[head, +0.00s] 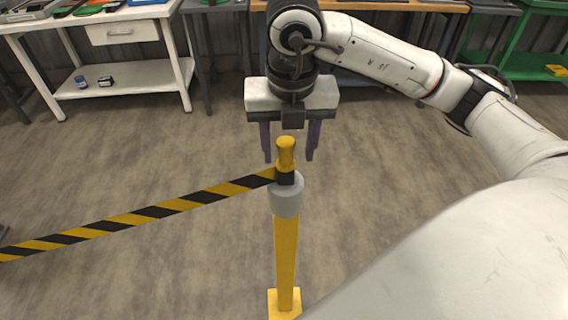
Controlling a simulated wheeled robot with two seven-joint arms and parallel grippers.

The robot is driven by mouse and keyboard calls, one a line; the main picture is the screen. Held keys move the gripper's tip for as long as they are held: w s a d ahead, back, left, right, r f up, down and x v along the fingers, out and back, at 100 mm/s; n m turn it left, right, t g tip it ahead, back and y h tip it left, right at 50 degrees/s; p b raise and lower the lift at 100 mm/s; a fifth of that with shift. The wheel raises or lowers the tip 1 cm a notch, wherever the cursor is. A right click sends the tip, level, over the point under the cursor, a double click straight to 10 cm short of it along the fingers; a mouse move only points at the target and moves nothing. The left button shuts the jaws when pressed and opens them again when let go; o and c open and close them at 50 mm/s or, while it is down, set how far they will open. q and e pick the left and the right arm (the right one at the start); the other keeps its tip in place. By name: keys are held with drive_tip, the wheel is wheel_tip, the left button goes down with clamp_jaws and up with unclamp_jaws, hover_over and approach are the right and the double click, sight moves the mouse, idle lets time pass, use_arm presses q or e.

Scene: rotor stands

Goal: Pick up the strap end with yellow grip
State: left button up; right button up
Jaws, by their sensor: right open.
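The yellow grip (286,152) of the strap end stands upright on top of a yellow post (286,250) with a grey collar (287,196). A black-and-yellow striped strap (150,214) runs from the black part just below the grip down to the left edge of the view. My right gripper (290,158) points down with its fingers spread, one on each side of the grip's top in the picture. It is open and holds nothing. I cannot tell how far it is from the grip in depth. My left gripper is not in view.
A white workbench (140,80) with a lower shelf stands at the back left. Small boxes (92,82) lie on that shelf. A green rack (525,62) stands at the back right. The grey floor around the post is clear.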

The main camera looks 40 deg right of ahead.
sight(285, 165)
drive_tip(key=shift+w+d+f+p, duration=0.1)
drive_tip(key=shift+w+f+p, duration=0.1)
drive_tip(key=shift+f, duration=0.75)
drive_tip(key=shift+w+a+f+p, duration=0.1)
drive_tip(key=shift+w+f, duration=0.1)
drive_tip(key=shift+f, duration=0.8)
drive_tip(key=shift+w+d+f+p, duration=0.1)
drive_tip(key=shift+w+f+p, duration=0.1)
drive_tip(key=shift+f, duration=0.75)
drive_tip(key=c, duration=1.3)
